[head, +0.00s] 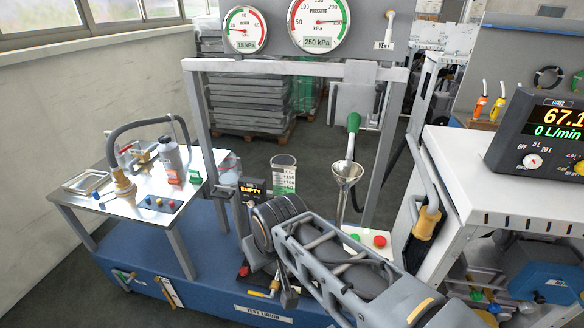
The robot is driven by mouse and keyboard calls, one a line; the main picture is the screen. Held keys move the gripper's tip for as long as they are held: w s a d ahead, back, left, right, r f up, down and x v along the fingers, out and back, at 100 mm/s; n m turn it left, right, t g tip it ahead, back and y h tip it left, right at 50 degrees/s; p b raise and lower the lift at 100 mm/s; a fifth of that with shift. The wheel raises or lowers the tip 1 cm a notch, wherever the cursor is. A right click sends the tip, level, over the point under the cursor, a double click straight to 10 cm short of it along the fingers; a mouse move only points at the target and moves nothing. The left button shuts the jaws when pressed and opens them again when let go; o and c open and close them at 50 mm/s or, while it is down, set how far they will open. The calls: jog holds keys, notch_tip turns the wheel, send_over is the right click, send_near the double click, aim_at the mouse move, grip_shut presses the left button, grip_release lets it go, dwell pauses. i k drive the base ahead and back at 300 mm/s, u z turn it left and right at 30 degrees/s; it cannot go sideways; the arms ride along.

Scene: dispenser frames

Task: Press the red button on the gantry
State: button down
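The gantry (290,67) is a grey frame with a crossbar and two posts, standing on the blue base. A red button (380,241) shows on a pale panel (368,251) low by the gantry's right post, with a green button (355,237) to its left. My arm crosses the lower middle, and its links cover part of the panel's front. My gripper (289,298) seems to hang downward at the arm's dark end, left of and below the red button in the picture and apart from it. Its fingers are too small and dark to tell whether they are open.
A funnel (347,172) with a green-topped handle stands just behind the buttons. A clear measuring cup (284,172) and an EMPTY display (251,190) are left of it. A metal side table (100,202) holds bottles and a hose. A white cabinet (465,185) bears a meter (540,130).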

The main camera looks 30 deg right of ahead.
aim_at(378, 240)
jog(key=z, duration=1.8)
